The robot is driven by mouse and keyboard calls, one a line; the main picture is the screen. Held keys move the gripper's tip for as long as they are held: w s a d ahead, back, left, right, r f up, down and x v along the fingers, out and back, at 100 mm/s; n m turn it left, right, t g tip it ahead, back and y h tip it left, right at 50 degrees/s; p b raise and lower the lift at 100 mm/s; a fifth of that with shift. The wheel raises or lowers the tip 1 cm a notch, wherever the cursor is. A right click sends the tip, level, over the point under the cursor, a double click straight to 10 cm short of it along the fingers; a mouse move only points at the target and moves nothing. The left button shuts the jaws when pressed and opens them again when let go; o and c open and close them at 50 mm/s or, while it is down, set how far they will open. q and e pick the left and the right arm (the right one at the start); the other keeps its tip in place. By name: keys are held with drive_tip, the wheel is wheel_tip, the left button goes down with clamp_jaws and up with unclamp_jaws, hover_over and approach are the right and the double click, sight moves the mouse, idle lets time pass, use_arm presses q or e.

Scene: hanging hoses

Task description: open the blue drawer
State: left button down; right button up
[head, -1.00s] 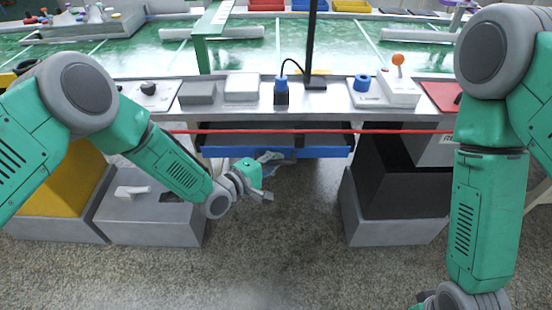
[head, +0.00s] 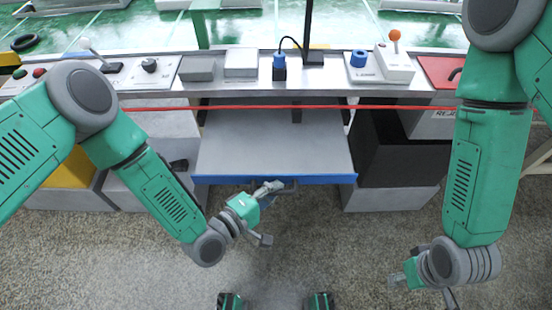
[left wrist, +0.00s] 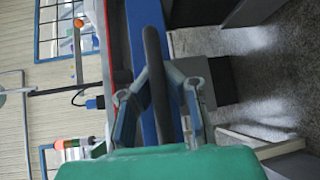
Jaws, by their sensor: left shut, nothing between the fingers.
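The blue drawer (head: 275,180) is pulled out under the grey counter, with its grey inside showing and its blue front facing me. Its dark handle (left wrist: 155,85) crosses the left wrist view in front of the blue front. My left gripper (head: 264,210) is at the drawer front, shut. In the left wrist view its grey fingers (left wrist: 160,105) are beside the handle; contact is unclear. My right gripper (head: 424,288) hangs low at the right, away from the drawer, and its jaw state is unclear.
A red line (head: 300,107) runs across above the drawer. A black bin (head: 400,150) stands right of it and grey boxes (head: 120,190) stand left. The counter holds a blue button (head: 360,58) and an orange-knobbed joystick (head: 396,60). Floor in front is open.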

use_arm(q)
drive_tip(key=shift+s, duration=1.7)
drive_tip(key=c, duration=1.6)
unclamp_jaws()
drive_tip(key=shift+s+a+r, duration=0.1)
drive_tip(key=shift+s+r, duration=0.05)
drive_tip(key=shift+s, duration=0.1)
drive_tip(key=shift+w+a, duration=0.1)
drive_tip(key=shift+a, duration=0.05)
drive_tip(key=v, duration=1.2)
